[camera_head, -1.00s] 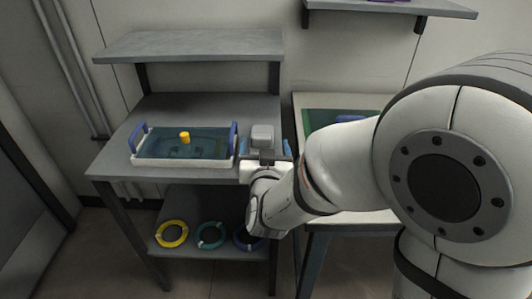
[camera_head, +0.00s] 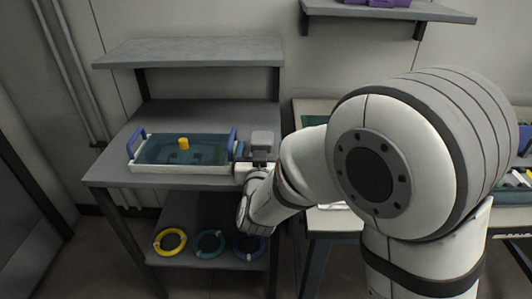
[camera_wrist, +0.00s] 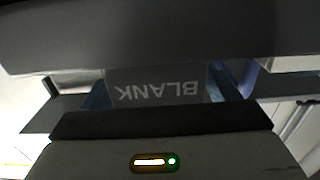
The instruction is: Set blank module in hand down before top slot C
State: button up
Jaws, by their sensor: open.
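The blank module (camera_wrist: 160,88), a dark block with "BLANK" upside down on its face, sits between my fingers in the wrist view. My gripper (camera_wrist: 158,98) is open, with a blue-tinted finger pad on either side of the module. In the head view my wrist is at the right end of the grey bench, beside the tray, and the fingers are mostly hidden behind it. I cannot make out the module there. Top slot C cannot be identified in either view.
A white-rimmed tray (camera_head: 185,168) with blue handles holds a yellow cylinder (camera_head: 184,143) on the grey bench (camera_head: 125,127). A raised shelf (camera_head: 190,52) spans behind. Yellow (camera_head: 159,250), teal and blue coils lie on the lower shelf. A second table stands right, partly hidden by my arm.

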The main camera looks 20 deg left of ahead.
jog(key=c, duration=1.2)
jog(key=shift+r, duration=0.15)
jog(key=shift+r, duration=0.25)
notch_tip(320, 180, up, 3)
jog(key=shift+r+p, duration=0.15)
jog(key=shift+p, duration=0.5)
jog(key=b+v, duration=0.9)
jog(key=v, duration=0.9)
jog(key=shift+f, duration=0.35)
